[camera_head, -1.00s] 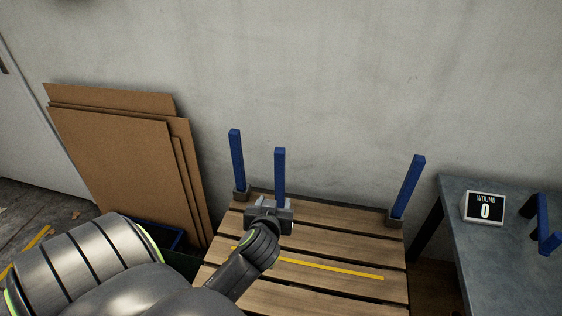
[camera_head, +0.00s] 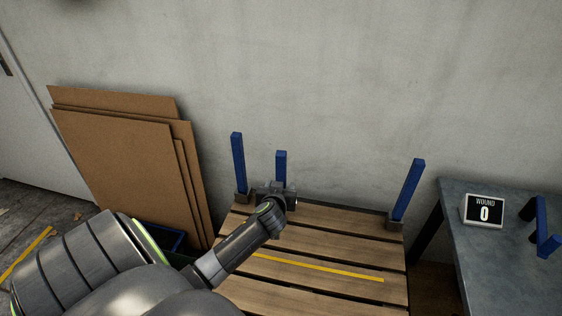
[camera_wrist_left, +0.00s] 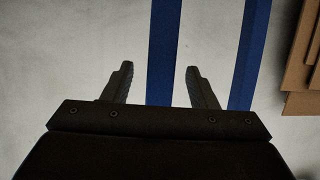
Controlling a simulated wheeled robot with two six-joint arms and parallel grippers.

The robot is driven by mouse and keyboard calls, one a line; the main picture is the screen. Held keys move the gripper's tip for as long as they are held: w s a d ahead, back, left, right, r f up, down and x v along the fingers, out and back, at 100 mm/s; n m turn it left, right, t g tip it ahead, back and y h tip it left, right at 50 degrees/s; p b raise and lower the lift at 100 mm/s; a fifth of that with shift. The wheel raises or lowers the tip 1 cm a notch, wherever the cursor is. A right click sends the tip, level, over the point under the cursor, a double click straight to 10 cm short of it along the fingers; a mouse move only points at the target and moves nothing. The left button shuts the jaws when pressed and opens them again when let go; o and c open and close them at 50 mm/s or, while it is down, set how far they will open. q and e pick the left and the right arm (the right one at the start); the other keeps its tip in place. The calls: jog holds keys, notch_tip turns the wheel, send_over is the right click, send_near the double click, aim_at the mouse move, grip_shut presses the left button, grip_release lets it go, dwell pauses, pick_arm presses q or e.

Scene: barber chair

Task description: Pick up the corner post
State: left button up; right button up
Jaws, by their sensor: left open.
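Blue upright posts stand along the far edge of a wooden pallet: one at the left corner (camera_head: 238,163), one near it (camera_head: 281,164), and one at the right corner (camera_head: 408,188). My left gripper (camera_head: 277,192) is in front of the second post and hides its lower part. In the left wrist view the gripper (camera_wrist_left: 160,84) is open, and a blue post (camera_wrist_left: 164,45) shows between its two fingers, touching neither. I cannot tell how deep it sits between them. Another blue post (camera_wrist_left: 250,50) is to the right, outside the fingers. My right gripper is not in view.
Brown boards (camera_head: 120,165) lean on the wall at left. The pallet (camera_head: 330,245) has a yellow strip and is otherwise clear. At right, a grey table (camera_head: 480,250) holds a "WOUND 0" display (camera_head: 484,211) and a blue angled piece (camera_head: 543,228). The wall is close behind the posts.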

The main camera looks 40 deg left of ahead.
pick_arm(q)
jog(key=x, duration=0.3)
jog(key=shift+w+a, duration=0.1)
grip_shut()
dwell(0.4)
